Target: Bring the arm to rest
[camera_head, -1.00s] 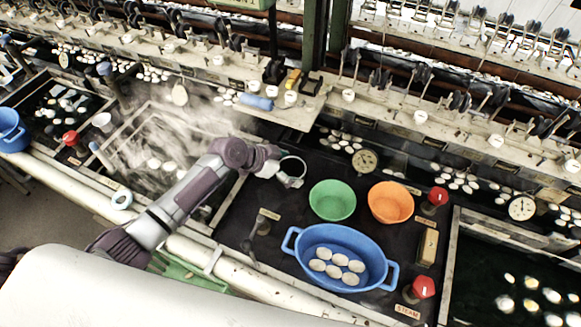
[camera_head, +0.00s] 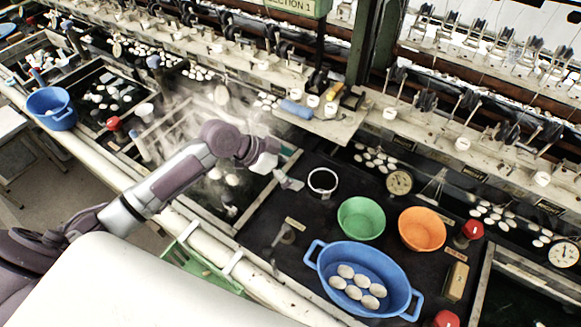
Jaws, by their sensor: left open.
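My left arm comes in from the left over the front rail. Its gripper (camera_head: 279,174) hangs open and empty above the dark counter, at the right edge of the steaming basin. A white ring (camera_head: 322,193) lies just right of the fingertips, apart from them. My right gripper is not in the head view.
A green bowl (camera_head: 361,218), an orange bowl (camera_head: 422,230) and a blue oval basin (camera_head: 325,272) with several white cocoons stand to the right. A shelf (camera_head: 330,127) with a blue roll (camera_head: 297,109) is behind. A blue bucket (camera_head: 51,108) stands far left.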

